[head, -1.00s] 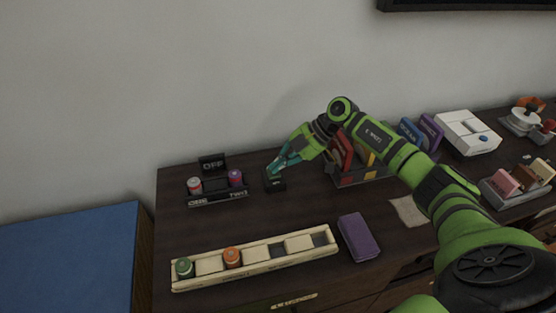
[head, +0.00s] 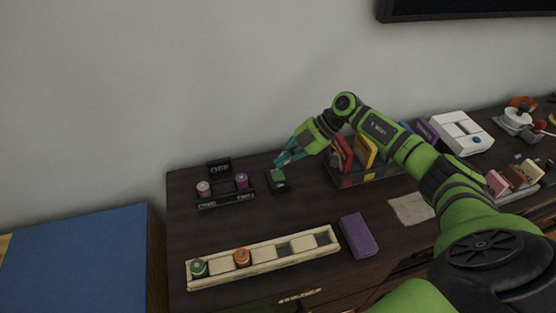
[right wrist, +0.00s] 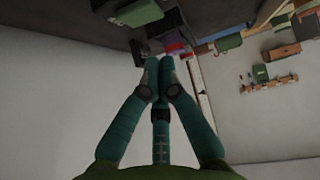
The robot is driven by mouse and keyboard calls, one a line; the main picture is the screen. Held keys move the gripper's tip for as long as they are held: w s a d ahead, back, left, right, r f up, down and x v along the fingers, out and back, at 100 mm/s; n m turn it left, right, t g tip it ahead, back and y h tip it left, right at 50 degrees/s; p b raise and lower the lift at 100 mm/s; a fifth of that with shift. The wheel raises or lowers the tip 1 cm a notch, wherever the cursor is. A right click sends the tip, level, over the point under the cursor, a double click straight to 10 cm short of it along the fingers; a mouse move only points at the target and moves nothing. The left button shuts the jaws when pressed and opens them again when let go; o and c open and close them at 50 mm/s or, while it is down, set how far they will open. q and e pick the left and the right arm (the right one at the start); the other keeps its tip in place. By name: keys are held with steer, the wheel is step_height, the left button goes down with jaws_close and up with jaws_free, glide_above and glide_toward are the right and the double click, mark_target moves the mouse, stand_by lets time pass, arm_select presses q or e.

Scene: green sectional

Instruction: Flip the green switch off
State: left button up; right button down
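The green switch (head: 277,177) is a small dark box with a green top on the dark wooden top, left of the book rack. Which way its rocker is tipped is too small to tell. A green-topped dark block that looks like it also shows at the top of the right wrist view (right wrist: 138,13). My right gripper (head: 284,160) is just above and behind the switch, apart from it. Its teal fingers are together at the tips in the right wrist view (right wrist: 159,64), with nothing held. My left gripper is not in view.
A black tray (head: 226,200) with two small jars and an "OFF" sign (head: 219,168) stands left of the switch. The rack (head: 372,180) of colored books is right. A cream slotted tray (head: 290,255) and a purple block (head: 358,236) lie in front. The wall is behind.

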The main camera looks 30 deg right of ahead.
arm_select(q)
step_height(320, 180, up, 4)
steer(key=p, duration=0.3)
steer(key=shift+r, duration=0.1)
arm_select(e)
steer(key=d+r, duration=0.7)
steer(key=shift+s, duration=0.45)
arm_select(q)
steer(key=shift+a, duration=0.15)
arm_select(e)
steer(key=shift+s+f, duration=0.1)
